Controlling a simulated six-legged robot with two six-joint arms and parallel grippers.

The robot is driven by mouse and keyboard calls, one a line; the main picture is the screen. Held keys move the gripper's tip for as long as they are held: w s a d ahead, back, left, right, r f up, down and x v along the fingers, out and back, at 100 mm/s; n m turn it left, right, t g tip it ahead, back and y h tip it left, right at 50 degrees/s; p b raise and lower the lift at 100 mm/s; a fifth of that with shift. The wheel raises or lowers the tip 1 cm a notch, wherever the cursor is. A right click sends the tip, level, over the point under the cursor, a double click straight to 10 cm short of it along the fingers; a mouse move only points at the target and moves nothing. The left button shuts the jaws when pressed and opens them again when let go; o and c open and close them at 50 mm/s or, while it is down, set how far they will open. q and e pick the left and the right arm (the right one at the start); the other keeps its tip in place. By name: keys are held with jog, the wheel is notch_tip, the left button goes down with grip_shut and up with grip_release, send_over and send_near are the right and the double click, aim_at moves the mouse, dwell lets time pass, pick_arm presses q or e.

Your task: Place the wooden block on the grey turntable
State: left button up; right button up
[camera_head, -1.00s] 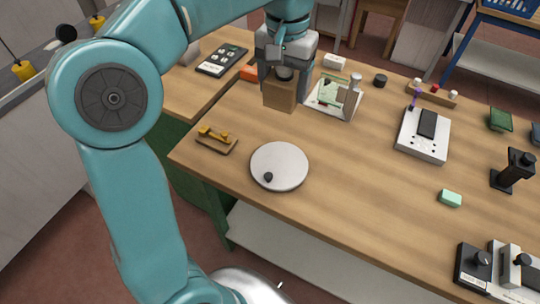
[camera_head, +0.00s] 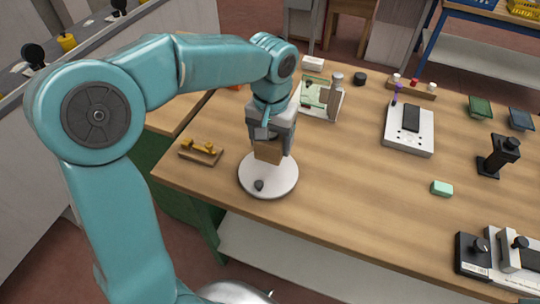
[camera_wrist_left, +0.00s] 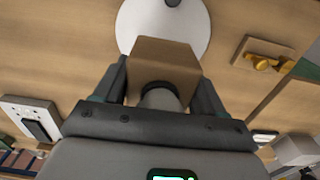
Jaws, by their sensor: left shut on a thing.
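The wooden block (camera_head: 268,152) is between the fingers of my left gripper (camera_head: 270,140), which is shut on it. In the head view it is in front of the far part of the round light-grey turntable (camera_head: 268,179). The left wrist view shows the block (camera_wrist_left: 166,60) between the two dark fingers, with the turntable (camera_wrist_left: 190,22) beyond it. Whether the block touches the turntable or is just above it, I cannot tell. A small dark knob (camera_head: 258,185) is on the turntable's near part. My right gripper is not in view.
A small wooden tray with a yellow-handled item (camera_head: 201,151) lies left of the turntable. A white stand with a glass piece (camera_head: 318,98) is behind it. A white device (camera_head: 409,130) and a green block (camera_head: 441,188) are to the right. The table between is clear.

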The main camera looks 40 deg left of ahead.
aim_at(270, 155)
pick_arm(q)
jog(key=shift+a+f, duration=0.15)
jog(key=shift+f, duration=0.75)
notch_tip(270, 155, down, 4)
jog(key=shift+r, duration=0.2)
jog(key=shift+w+f, duration=0.1)
jog(key=shift+f, duration=0.05)
jog(key=shift+f+b, duration=0.2)
jog(key=shift+b, duration=0.1)
jog(key=o, duration=1.1)
jog(key=shift+o, duration=0.2)
